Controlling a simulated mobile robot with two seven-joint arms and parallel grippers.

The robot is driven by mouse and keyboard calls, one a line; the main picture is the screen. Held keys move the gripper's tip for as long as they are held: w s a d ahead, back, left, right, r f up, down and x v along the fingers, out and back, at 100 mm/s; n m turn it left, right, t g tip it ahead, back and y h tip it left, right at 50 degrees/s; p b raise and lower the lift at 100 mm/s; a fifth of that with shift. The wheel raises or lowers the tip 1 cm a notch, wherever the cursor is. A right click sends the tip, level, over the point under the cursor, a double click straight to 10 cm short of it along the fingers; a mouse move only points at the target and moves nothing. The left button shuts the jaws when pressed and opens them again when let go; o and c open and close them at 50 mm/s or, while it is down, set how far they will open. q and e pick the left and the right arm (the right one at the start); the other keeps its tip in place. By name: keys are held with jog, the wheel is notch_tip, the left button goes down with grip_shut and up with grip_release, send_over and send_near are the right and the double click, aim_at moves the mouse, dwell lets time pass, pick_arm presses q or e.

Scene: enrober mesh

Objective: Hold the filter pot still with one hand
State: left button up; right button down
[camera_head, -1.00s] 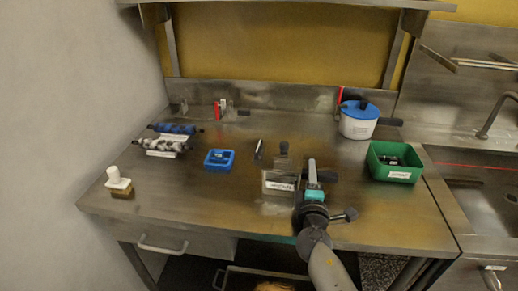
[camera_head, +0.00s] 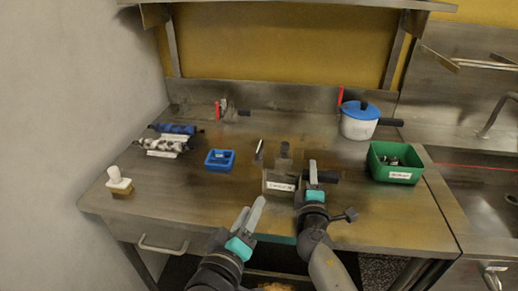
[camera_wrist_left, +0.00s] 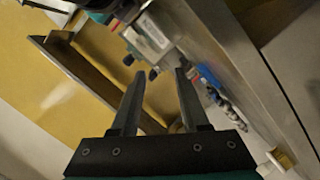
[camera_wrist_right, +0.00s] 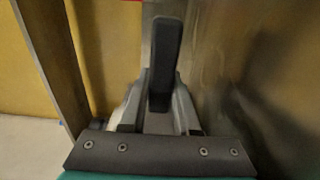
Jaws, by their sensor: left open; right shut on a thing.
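The filter pot, which I take to be the squat metal box with a white label (camera_head: 279,187), stands on the steel table near the front middle. A dark handle (camera_head: 328,176) sticks out on its right. My right gripper (camera_head: 313,174) is shut on this handle; in the right wrist view the black handle (camera_wrist_right: 166,60) lies between the fingers. My left gripper (camera_head: 250,215) is open and empty over the front edge, in front of the pot and left of my right arm. The left wrist view shows its two fingers (camera_wrist_left: 158,78) apart with nothing between them.
A blue tray (camera_head: 220,167) sits left of the pot. A green bin (camera_head: 397,173) and a white pot with a blue lid (camera_head: 359,124) stand right. Rollers (camera_head: 163,146) and a white-handled brush (camera_head: 119,184) lie left. A shelf (camera_head: 290,4) hangs above.

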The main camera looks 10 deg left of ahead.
aim_at(259, 146)
pick_arm(q)
jog(key=w+r+m, duration=0.1)
jog(key=w+m, duration=0.2)
jog(key=w, duration=0.2)
jog(key=w+r+m+t+y, duration=0.1)
jog(key=w+m, duration=0.2)
jog(key=w, duration=0.3)
jog(key=w+r+m, duration=0.1)
jog(key=w+m, duration=0.2)
jog(key=w, duration=0.3)
jog(key=shift+a+r+t+y, duration=0.3)
jog(key=shift+a+t, duration=0.1)
jog(key=shift+c, duration=0.2)
grip_shut()
